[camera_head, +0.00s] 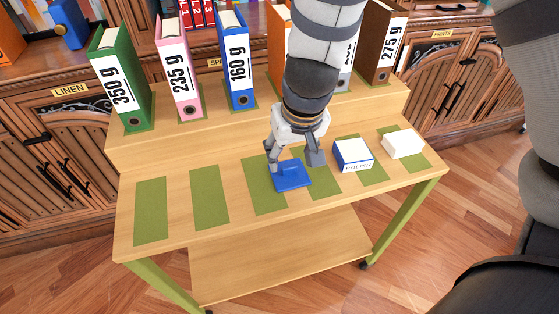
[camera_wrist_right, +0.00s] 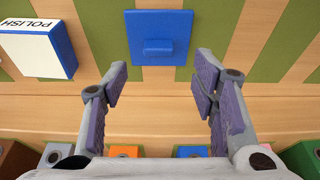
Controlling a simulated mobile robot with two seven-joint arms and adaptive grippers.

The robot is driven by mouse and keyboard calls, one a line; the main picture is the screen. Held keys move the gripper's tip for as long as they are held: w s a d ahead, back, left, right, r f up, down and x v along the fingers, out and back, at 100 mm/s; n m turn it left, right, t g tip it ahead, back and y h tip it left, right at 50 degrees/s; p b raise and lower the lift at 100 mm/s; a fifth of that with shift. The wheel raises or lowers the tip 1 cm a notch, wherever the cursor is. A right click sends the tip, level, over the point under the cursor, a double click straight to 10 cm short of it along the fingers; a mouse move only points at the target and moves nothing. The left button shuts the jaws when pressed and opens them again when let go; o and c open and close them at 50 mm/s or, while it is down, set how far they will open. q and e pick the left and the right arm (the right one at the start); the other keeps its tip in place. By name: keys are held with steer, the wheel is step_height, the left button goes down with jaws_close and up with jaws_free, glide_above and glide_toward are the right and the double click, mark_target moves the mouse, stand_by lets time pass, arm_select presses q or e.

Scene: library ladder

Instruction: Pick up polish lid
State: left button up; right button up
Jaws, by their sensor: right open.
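The polish lid is a flat blue square with a small raised handle (camera_head: 291,176), lying on the table over two green strips. In the right wrist view the lid (camera_wrist_right: 160,38) lies ahead of the fingertips, its handle in line with the gap. My right gripper (camera_head: 294,161) is open and empty beside the lid; its fingers also show spread apart in the wrist view (camera_wrist_right: 155,88). A blue-and-white box marked POLISH (camera_head: 352,154) stands right of the lid; in the wrist view this box (camera_wrist_right: 40,50) is at upper left. My left gripper is out of view.
The wooden table (camera_head: 180,172) has several green strips; the left ones are bare. A white block (camera_head: 403,144) lies at the right. Binders marked with weights, such as the green (camera_head: 122,82) and pink (camera_head: 178,72), stand along the raised back shelf, close behind my right arm.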

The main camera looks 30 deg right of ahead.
mark_target(290, 167)
steer(key=x, duration=0.3)
steer(key=b+x, duration=0.1)
steer(key=shift+s+f, duration=0.2)
steer(key=shift+f, duration=0.2)
steer(key=shift+r, duration=0.1)
steer(key=shift+c, duration=0.5)
steer(key=c, duration=0.9)
steer(key=shift+r, duration=0.1)
steer(key=shift+c, duration=0.2)
